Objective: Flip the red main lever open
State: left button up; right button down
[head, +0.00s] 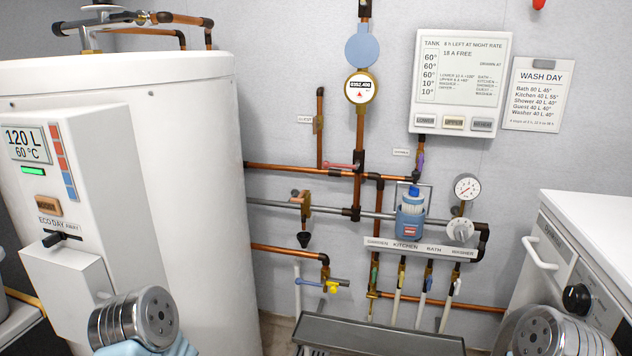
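A small red lever (339,165) sits on the vertical copper pipe below the round meter. It lies about level, pointing left from a dark valve body (358,161), across the line of the pipe. No gripper is near it. Silver round links of my two arms show at the bottom left and bottom right edges. The fingertips of both my grippers are out of the picture.
A white tank (205,200) with a control box fills the left. A round meter (361,88) is above the lever. A blue bottle (412,205), gauge (467,187) and labelled manifold (420,247) are to the right. A grey trough (380,335) and white appliance (590,230) stand lower.

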aim_at(325, 164)
jog(key=j+u, duration=0.75)
jog(key=k+l, duration=0.1)
